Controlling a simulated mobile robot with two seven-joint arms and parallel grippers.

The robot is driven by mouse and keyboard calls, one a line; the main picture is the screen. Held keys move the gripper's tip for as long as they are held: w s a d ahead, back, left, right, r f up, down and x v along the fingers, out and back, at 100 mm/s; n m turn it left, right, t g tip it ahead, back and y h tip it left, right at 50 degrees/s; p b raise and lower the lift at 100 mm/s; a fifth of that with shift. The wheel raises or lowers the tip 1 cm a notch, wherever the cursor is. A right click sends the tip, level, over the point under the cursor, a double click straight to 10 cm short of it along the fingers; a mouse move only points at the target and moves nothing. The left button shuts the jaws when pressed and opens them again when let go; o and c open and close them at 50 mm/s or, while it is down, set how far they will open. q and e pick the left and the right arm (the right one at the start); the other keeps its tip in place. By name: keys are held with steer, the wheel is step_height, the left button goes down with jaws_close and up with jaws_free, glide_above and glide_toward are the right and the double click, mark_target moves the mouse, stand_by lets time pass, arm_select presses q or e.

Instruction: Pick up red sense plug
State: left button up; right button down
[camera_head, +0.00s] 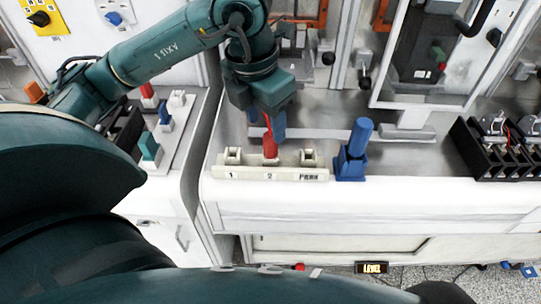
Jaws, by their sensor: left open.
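The red sense plug (270,146) stands upright in the middle socket of a pale holder (246,173) marked 1, 2 and PARK. The sockets at 1 and PARK look empty. My left gripper (269,120) points down directly above the red plug, with its jaws open. Its body hides the plug's upper part, and I cannot tell whether the fingers touch it. My right gripper is not in view.
A blue upright handle (356,150) stands just right of the holder. A black terminal block (495,146) is at the far right. Another panel with red, blue, white and green parts (150,148) is at left. Bench between handle and block is clear.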

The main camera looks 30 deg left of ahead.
mark_target(270, 136)
arm_select(q)
steer(key=shift+w+d+f+p, duration=0.15)
steer(key=shift+w+f, duration=0.1)
steer(key=shift+f, duration=0.65)
steer(key=shift+w+a+f+p, duration=0.1)
steer(key=shift+w+f+p, duration=0.15)
steer(key=shift+f, duration=0.6)
steer(key=shift+w+d+f+p, duration=0.1)
steer(key=shift+w+f, duration=0.15)
steer(key=shift+f, duration=0.65)
steer(key=shift+c, duration=0.3)
jaws_close()
